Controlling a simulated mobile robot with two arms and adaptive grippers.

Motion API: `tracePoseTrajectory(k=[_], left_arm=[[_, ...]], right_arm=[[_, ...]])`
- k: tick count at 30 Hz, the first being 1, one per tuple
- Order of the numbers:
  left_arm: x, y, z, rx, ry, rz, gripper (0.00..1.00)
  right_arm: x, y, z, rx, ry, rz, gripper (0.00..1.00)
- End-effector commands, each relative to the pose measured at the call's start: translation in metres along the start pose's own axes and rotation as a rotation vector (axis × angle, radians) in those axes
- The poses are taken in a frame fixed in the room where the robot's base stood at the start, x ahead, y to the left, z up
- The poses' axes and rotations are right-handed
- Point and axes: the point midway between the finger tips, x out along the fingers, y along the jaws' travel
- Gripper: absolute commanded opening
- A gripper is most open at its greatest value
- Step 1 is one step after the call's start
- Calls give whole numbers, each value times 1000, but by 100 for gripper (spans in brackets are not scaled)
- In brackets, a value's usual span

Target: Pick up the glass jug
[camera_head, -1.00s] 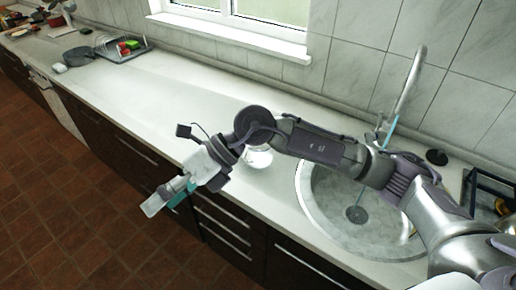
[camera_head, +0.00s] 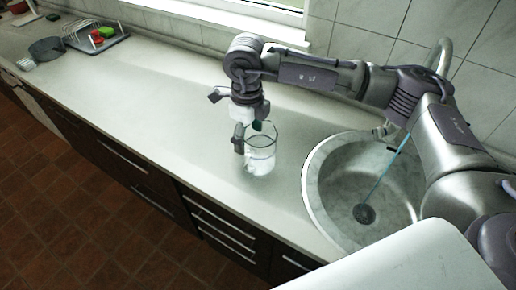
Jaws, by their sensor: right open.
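The clear glass jug (camera_head: 261,158) stands upright on the light countertop, left of the sink. My right gripper (camera_head: 250,138) points down at the jug's upper left side. One dark finger shows outside the left rim and the other, teal-edged, shows by the rim at the back. The gripper is open; whether a finger touches the glass cannot be told. My left gripper is not in view.
The round sink (camera_head: 362,192) with a tap is close on the right. A dish rack (camera_head: 96,36) and a grey pan (camera_head: 46,48) stand at the far left. The counter (camera_head: 150,100) between them and the jug is clear.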

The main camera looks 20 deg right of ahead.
Motion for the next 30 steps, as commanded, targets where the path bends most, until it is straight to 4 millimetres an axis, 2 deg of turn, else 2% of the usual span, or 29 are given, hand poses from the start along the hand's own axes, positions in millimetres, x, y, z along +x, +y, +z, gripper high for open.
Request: tracePoseTrajectory(k=[1, 3, 5, 8, 13, 16, 19, 22, 26, 30], left_arm=[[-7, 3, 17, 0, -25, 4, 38], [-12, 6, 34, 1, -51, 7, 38], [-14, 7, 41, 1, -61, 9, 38], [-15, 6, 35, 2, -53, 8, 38], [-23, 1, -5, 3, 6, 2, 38], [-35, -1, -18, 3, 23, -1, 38], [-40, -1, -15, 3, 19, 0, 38], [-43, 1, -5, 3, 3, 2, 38], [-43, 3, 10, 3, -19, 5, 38], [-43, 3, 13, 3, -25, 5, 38]], right_arm=[[8, 1, -1, 1, 5, 3, 76], [20, 0, 0, 1, 3, 3, 76], [29, 0, 0, 0, 3, 2, 76], [38, 0, 0, -1, 1, 2, 76], [49, -1, 2, 0, 3, 2, 76], [62, -3, 5, 0, 3, 3, 76], [79, -4, 6, 0, 2, 4, 76], [90, -4, 6, -1, 1, 3, 76], [94, -4, 7, -2, -2, 3, 76], [94, -4, 7, -2, -2, 3, 76]])
